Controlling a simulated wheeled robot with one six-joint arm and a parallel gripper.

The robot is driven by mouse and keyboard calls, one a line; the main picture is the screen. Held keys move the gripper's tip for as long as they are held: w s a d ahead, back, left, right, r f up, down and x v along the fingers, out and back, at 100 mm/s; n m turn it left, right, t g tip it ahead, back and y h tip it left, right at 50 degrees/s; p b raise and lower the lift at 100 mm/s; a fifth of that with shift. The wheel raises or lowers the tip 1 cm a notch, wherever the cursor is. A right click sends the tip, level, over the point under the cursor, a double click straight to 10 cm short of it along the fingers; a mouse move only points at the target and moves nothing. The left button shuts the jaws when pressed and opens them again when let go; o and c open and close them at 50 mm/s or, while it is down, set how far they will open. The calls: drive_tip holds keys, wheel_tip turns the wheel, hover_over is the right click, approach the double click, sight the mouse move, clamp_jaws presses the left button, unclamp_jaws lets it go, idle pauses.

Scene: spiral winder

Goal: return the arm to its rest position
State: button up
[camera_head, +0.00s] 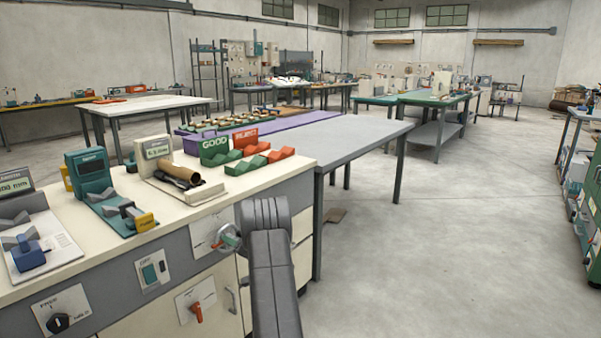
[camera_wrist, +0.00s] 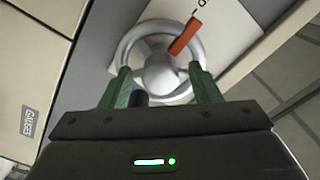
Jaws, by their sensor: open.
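My gripper (camera_wrist: 164,77) shows in the wrist view with its two green fingers spread apart, one on each side of the hub of a silver handwheel (camera_wrist: 131,40). The fingertips overlap the wheel's rim in the picture; I cannot tell whether they touch it. Nothing is clamped between them. A red lever (camera_wrist: 186,37) lies over the wheel's upper right. In the head view my grey arm reaches to the front of the workbench, and the handwheel (camera_head: 228,238) is on the front panel, partly hidden by my arm and gripper.
The cream bench top (camera_head: 225,184) carries several devices, a brown roll (camera_head: 181,170) and green GOOD and red REJECT holders. A red-handled switch (camera_head: 197,311) sits low on the panel. A grey table (camera_head: 345,135) stands behind. The floor (camera_head: 450,240) to the right is clear.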

drive_tip(key=shift+w+d+n+b, duration=0.1)
drive_tip(key=shift+n+b, duration=1.3)
drive_tip(key=shift+n, duration=1.9)
drive_tip(key=shift+f, duration=0.1)
